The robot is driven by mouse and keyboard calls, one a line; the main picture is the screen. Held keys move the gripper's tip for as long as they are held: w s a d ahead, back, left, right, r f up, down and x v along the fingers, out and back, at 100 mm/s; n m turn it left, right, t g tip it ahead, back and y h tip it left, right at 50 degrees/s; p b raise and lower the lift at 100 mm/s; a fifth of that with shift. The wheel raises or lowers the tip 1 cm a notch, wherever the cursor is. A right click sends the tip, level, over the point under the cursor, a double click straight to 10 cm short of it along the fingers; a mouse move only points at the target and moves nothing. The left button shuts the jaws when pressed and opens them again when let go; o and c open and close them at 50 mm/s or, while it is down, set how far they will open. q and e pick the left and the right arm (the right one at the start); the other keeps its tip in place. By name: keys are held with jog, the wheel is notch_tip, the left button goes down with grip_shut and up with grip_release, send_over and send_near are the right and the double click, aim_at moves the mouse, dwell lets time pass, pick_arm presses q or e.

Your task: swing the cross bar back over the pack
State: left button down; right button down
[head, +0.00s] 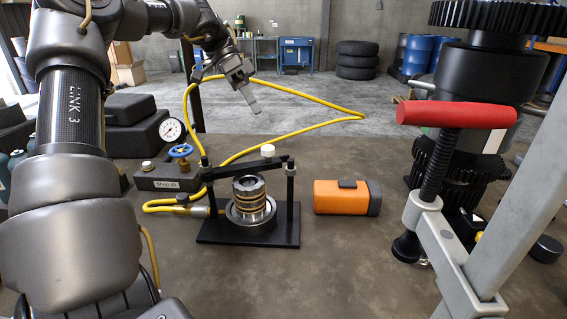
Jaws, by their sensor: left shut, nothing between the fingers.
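The black cross bar (230,169) reaches from the left post to near the top of the right post (290,205) of a small black press stand (210,233). A white knob (267,150) stands on it. The pack (249,194), a stack of dark and bronze rings, sits in a metal ring on the stand. In the picture the bar passes just above and behind the pack's top; I cannot tell if it is directly over it. My left gripper (252,98) is shut and empty, above and behind the bar, apart from it. My right gripper is out of view.
A yellow hose (300,93) loops behind the stand. A gauge (172,130) and blue valve (180,151) stand left. An orange box (341,197) lies right of the stand. A grey frame with red handle (456,114) and a dark gear assembly (480,90) fill the right.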

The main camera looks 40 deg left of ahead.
pick_arm(q)
jog(key=shift+d, duration=0.1)
jog(key=d+f, duration=0.8)
jog(key=d, duration=0.1)
jog(key=shift+s+d+p, duration=0.2)
jog(key=shift+s+p, duration=0.15)
jog(key=shift+s, duration=0.05)
